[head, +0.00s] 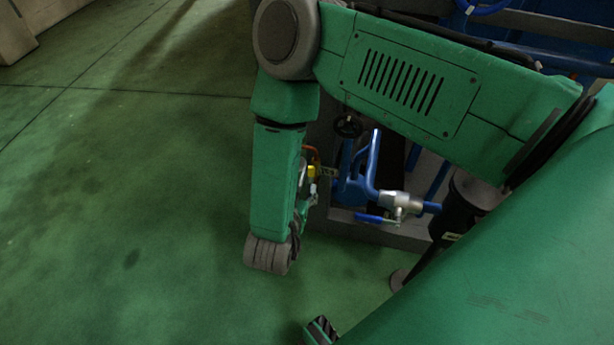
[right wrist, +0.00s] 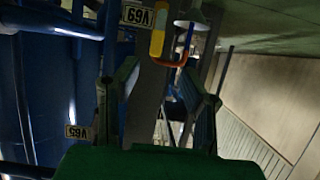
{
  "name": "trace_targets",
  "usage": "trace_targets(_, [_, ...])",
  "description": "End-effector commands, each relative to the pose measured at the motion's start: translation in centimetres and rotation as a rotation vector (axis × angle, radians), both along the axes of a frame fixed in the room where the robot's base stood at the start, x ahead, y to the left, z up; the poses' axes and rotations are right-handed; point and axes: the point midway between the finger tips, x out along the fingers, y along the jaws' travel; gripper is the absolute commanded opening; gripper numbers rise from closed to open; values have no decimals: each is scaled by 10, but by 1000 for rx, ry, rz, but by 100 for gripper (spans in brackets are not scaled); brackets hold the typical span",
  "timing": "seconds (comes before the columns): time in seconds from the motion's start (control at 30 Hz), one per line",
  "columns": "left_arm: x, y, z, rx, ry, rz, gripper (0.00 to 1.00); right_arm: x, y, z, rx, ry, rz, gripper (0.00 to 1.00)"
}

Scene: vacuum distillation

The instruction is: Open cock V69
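The tag V69 (right wrist: 138,15) shows upside down at the top of the right wrist view. Beside it is a yellow handle part (right wrist: 158,35) with a curved orange piece (right wrist: 172,60), which I take to be cock V69. In the head view the yellow part (head: 312,171) and the orange piece (head: 312,153) show just right of my green forearm, partly hidden. My right gripper (right wrist: 160,82) is open, its two fingers apart with the orange piece just beyond and between the tips; I see no grip on it. In the head view this gripper (head: 304,190) is mostly hidden by my forearm.
A second tag, V65 (right wrist: 78,132), sits at the lower left of the wrist view. Blue pipes (head: 360,170), a silver valve (head: 400,203) with a blue lever (head: 375,218) and a black handwheel (head: 348,126) stand close by. The green floor (head: 130,200) at left is clear.

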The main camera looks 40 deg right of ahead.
Motion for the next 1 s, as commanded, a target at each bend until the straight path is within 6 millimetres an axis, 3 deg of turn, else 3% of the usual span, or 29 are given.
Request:
trace_targets(0.2, [0,-1,1,2,0,-1,40,-16,19,10,0,1,1,36])
trace_targets(0.8, [2,-1,0,1,2,0,40,-18,22,11,0,2,2,36])
trace_targets(1.0, [2,-1,22,1,3,0,40,-20,16,13,78,102,158,36])
